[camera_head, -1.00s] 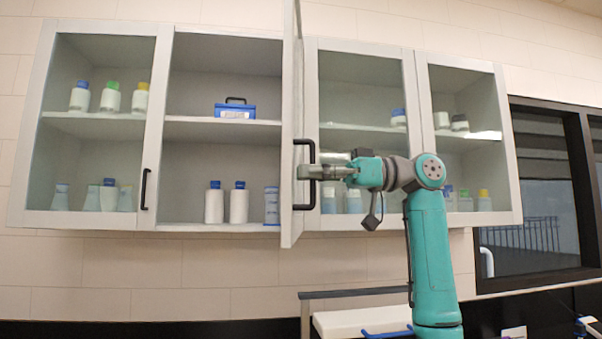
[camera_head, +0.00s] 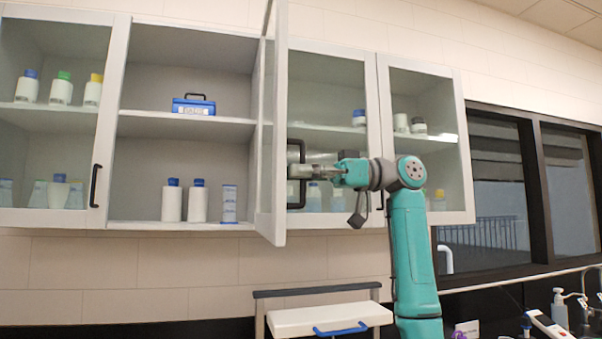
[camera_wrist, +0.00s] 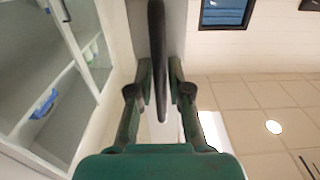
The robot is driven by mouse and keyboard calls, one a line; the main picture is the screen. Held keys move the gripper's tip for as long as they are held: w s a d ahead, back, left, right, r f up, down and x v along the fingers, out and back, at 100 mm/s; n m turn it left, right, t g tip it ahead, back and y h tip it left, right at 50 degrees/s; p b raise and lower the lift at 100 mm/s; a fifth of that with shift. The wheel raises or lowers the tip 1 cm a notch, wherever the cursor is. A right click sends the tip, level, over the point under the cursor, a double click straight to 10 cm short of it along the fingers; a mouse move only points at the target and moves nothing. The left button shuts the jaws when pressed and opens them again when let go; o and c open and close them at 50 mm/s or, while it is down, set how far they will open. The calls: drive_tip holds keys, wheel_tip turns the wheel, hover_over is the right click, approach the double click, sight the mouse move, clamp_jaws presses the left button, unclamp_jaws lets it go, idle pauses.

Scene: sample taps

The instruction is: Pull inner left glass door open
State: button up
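The inner left glass door (camera_head: 266,130) stands swung out from the wall cabinet, seen nearly edge-on in the head view. The compartment left of it is uncovered. Its black bar handle (camera_head: 301,175) faces right, towards my arm. My gripper (camera_head: 300,172) is at the handle's middle. In the wrist view the handle (camera_wrist: 157,40) runs between the two fingers of my gripper (camera_wrist: 160,72), which sit close on both sides of it. The fingers look closed around the handle; their exact contact is partly hidden.
The uncovered compartment holds a blue box (camera_head: 194,105) and several white bottles (camera_head: 172,202). A closed left door has its own handle (camera_head: 95,186). Closed glass doors (camera_head: 425,140) lie to the right. A white-topped stand (camera_head: 330,318) is below, and a window (camera_head: 490,190) is right.

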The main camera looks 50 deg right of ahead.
drive_tip(key=shift+d, duration=0.1)
drive_tip(key=v, duration=1.1)
drive_tip(key=shift+s+d, duration=0.25)
drive_tip(key=shift+d, duration=0.1)
drive_tip(key=shift+s, duration=0.1)
